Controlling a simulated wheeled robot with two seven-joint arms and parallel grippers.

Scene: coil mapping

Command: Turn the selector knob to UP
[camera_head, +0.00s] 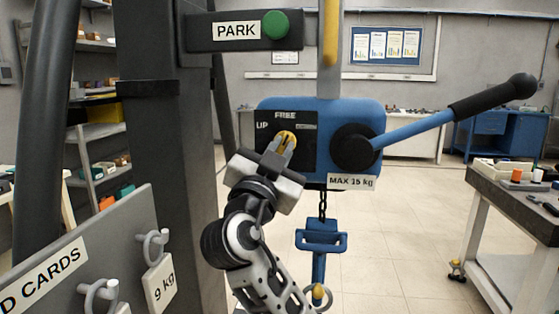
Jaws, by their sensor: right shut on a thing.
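The blue hoist box (346,115) hangs in the middle of the view. Its black selector plate (305,160) carries the labels UP at upper left and FREE at the top; a third label at upper right is too small to read. The yellow selector knob (289,136) sits on this plate, partly covered by my right gripper (284,146). My right gripper comes from below and is shut on the knob. The knob's exact pointing direction is hard to tell; its visible end lies near FREE. My left gripper is not in view.
A black-handled lever (493,97) sticks out to the right of the box. A chain with a blue hook block (320,237) hangs below. A grey post with a PARK arm (243,31) stands left. A card board with hooks (62,272) is at lower left, a workbench (513,205) at right.

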